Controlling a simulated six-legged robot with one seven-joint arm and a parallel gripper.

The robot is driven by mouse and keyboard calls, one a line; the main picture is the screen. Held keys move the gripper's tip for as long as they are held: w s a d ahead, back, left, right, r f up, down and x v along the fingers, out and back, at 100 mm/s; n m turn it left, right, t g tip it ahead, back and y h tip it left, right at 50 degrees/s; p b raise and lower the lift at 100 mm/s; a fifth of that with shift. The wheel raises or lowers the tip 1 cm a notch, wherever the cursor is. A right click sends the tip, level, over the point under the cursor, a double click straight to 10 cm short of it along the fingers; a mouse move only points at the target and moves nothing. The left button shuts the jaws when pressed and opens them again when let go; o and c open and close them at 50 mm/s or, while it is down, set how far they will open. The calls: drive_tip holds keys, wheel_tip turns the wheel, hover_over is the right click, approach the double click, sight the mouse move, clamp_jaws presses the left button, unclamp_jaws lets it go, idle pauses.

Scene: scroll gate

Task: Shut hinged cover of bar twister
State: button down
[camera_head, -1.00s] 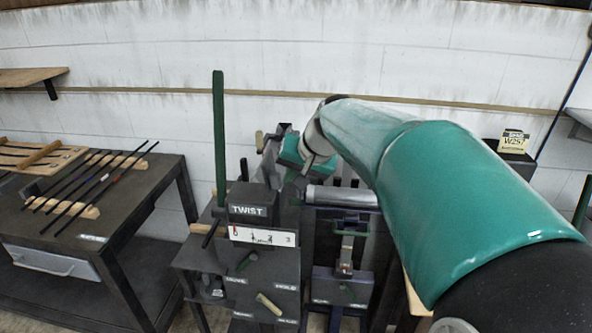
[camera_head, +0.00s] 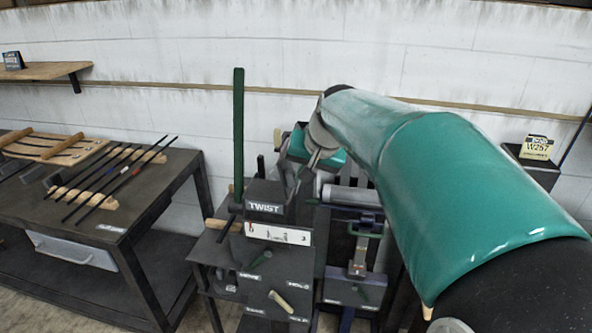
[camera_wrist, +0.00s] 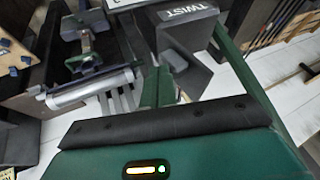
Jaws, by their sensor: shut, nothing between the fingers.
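The bar twister is a dark machine with a block labelled TWIST (camera_head: 265,207) and a white scale plate below it. A tall narrow green piece (camera_head: 238,135) stands upright behind its left side; it looks like the open cover seen edge-on, but I cannot be sure. In the wrist view a long green bar (camera_wrist: 262,95) runs past the TWIST block (camera_wrist: 183,12). My gripper (camera_head: 298,172) is above and right of the TWIST block, partly hidden by my wrist. In the wrist view its green fingertips (camera_wrist: 157,85) are together and empty, near the block.
A second machine with a grey roller (camera_head: 350,195) stands close on the right. A dark table (camera_head: 165,185) at left carries several thin rods (camera_head: 120,175) on wooden rests. A label W257 (camera_head: 537,147) stands at far right. The white wall is behind.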

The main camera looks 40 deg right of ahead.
sight(285, 172)
drive_tip(key=w+a+g+h, duration=0.1)
drive_tip(key=w+r+g+h, duration=0.1)
drive_tip(key=shift+w+a+n+g, duration=0.25)
drive_tip(key=shift+a+n+g, duration=0.05)
drive_tip(key=shift+a, duration=0.1)
drive_tip(key=shift+w+a+g+h, duration=0.5)
drive_tip(key=shift+w+g+h, duration=0.1)
drive_tip(key=shift+g, duration=0.2)
drive_tip(key=shift+w+a+f+n+g+h, duration=0.2)
drive_tip(key=shift+w+a+n+g+h, duration=0.2)
drive_tip(key=shift+w+a+g+h, duration=0.45)
drive_tip(key=shift+w+a+f+n+g+h, duration=0.15)
drive_tip(key=shift+w+a+f+g+h, duration=0.1)
drive_tip(key=shift+w+g+h, duration=0.25)
drive_tip(key=shift+w+a+f+n+g+h, duration=0.15)
drive_tip(key=shift+w+a+f+g+h, duration=0.1)
drive_tip(key=shift+w+g+h, duration=0.25)
drive_tip(key=shift+w+a+f+n+g+h, duration=0.15)
drive_tip(key=shift+w+a+f+g+h, duration=0.2)
drive_tip(key=shift+g, duration=0.3)
drive_tip(key=shift+w+a+f+n+g+h, duration=0.15)
drive_tip(key=shift+w+a+f+g+h, duration=0.2)
drive_tip(key=shift+g, duration=0.25)
drive_tip(key=shift+w+a+f, duration=0.2)
drive_tip(key=shift+w+f, duration=0.05)
drive_tip(key=shift+f, duration=0.25)
